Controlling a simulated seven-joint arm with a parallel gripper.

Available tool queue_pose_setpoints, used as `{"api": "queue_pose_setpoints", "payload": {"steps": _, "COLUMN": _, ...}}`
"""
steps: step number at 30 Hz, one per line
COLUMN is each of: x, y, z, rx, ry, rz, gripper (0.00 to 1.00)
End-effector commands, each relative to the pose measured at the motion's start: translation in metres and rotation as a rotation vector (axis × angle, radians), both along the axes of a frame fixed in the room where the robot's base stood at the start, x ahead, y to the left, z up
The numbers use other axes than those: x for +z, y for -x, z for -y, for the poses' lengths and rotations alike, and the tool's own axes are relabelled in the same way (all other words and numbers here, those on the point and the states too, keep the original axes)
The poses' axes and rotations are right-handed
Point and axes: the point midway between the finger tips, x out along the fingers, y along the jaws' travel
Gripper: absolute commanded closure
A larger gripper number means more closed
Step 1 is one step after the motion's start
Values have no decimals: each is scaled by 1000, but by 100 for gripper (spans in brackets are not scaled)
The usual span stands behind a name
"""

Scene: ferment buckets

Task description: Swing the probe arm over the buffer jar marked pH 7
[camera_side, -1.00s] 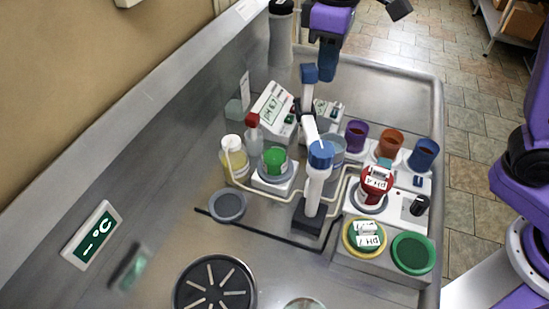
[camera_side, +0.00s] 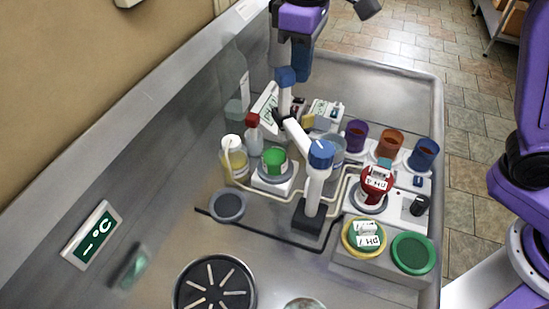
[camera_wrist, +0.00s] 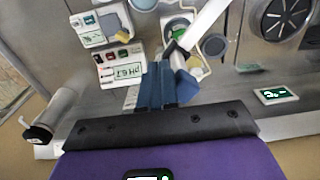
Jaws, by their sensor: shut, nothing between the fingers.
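The probe arm (camera_side: 298,134) is a white bar on a blue-capped white post (camera_side: 315,185). Its outer end carries an upright white handle with a blue knob (camera_side: 286,77). My gripper (camera_side: 300,60) is shut and empty, against or very near the knob's right side. In the wrist view my blue fingers (camera_wrist: 160,88) are beside the knob (camera_wrist: 187,87). The arm's outer end points toward the back left. A green-and-yellow jar with a white label (camera_side: 366,238), which seems to read pH 7, is at front right. A red jar (camera_side: 377,183) seems marked pH 4.
A green jar (camera_side: 274,160) stands on a white base left of the post. A pH meter (camera_wrist: 125,70) reads about 6.7. Purple, orange and blue cups (camera_side: 424,152) stand behind the red jar. A looped tube surrounds the post.

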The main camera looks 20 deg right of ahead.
Motion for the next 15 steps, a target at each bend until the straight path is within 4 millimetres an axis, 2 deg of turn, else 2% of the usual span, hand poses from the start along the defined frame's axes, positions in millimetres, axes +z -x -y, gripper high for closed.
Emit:
{"api": "queue_pose_setpoints", "payload": {"steps": 6, "x": 0, "y": -3, "z": -13, "rx": 0, "ry": 0, "rz": 0, "gripper": 100}}
{"api": "queue_pose_setpoints", "payload": {"steps": 15, "x": 0, "y": -2, "z": -6, "rx": 0, "ry": -1, "rz": 1, "gripper": 100}}
